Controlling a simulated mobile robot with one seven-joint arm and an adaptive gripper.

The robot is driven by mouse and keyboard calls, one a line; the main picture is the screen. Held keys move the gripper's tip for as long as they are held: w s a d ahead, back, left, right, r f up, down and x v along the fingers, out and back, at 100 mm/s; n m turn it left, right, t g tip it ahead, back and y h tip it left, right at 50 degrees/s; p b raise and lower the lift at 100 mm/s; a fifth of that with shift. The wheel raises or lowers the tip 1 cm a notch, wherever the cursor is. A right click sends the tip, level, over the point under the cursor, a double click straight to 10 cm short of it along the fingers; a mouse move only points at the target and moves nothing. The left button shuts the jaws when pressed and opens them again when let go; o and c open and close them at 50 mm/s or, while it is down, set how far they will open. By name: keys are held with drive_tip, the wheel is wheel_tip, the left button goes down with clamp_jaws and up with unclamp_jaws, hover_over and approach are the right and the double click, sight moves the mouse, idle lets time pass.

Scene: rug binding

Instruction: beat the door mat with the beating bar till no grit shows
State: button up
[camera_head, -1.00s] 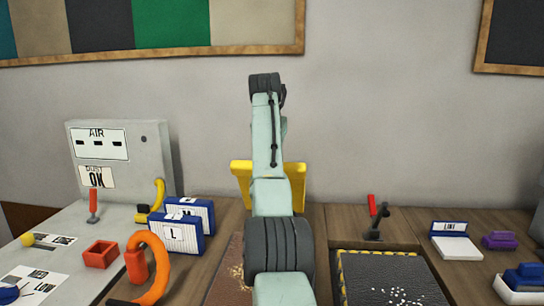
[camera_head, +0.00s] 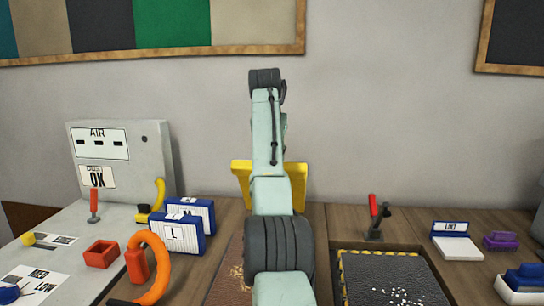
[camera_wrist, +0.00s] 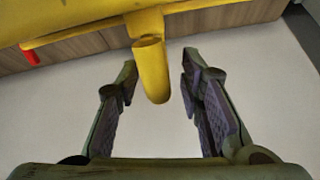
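In the wrist view my gripper (camera_wrist: 159,63) is open, its two dark fingers well apart. A yellow bar with a rounded handle (camera_wrist: 152,72), perhaps the beating bar, shows beyond and partly between the fingertips. I see no finger closed on it. In the head view a yellow piece (camera_head: 297,185) shows behind my arm, mostly hidden, as is my gripper. A brown mat (camera_head: 224,280) with tan grit lies left of my arm, partly covered by it. A black mat (camera_head: 360,272) with white specks lies to the right, with a yellow-black striped edge. I cannot tell which is the door mat.
A red-handled lever (camera_head: 374,208) stands behind the black mat. At left are a grey AIR panel (camera_head: 120,160), blue-white boxes (camera_head: 180,237), an orange ring (camera_head: 153,265) and a red square holder (camera_head: 101,254). At right are a lint pad (camera_head: 457,246) and a purple brush (camera_head: 500,241).

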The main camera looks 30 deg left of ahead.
drive_tip(key=v, duration=1.1)
drive_tip(key=shift+a+f, duration=0.1)
